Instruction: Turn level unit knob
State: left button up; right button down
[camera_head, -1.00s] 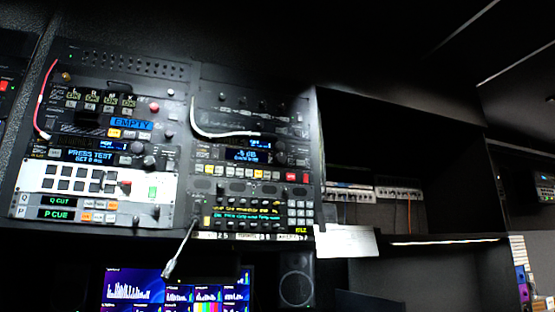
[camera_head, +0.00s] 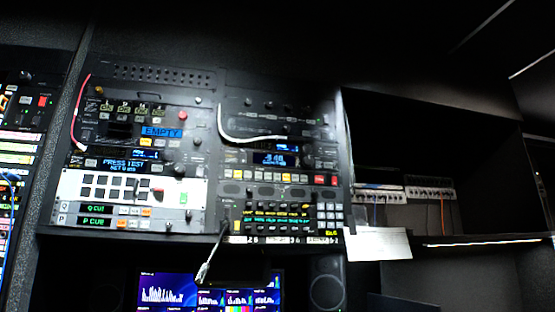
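Two rack columns of equipment fill the wall ahead. The left rack (camera_head: 150,80) has rows of small knobs and buttons, a blue EMPTY label (camera_head: 162,132), a PRESS TEST display (camera_head: 124,166) and a white button panel (camera_head: 110,187). The right rack (camera_head: 270,190) has a blue display (camera_head: 272,158) with a numeric readout, coloured buttons and a keypad. Several knobs show on both racks; I cannot tell which one is the level unit knob. Neither of my grippers is in view.
A gooseneck microphone (camera_head: 207,267) hangs in front of the ledge below the racks. Monitors (camera_head: 210,290) and a speaker (camera_head: 327,285) stand below. A dark shelf with white units (camera_head: 430,192) and a paper sheet (camera_head: 378,244) is at right. Another panel (camera_head: 25,110) stands at far left.

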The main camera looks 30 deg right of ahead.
aim_at(308, 161)
jog(key=u, duration=2.4)
jog(key=k, duration=2.25)
jog(key=z, duration=1.8)
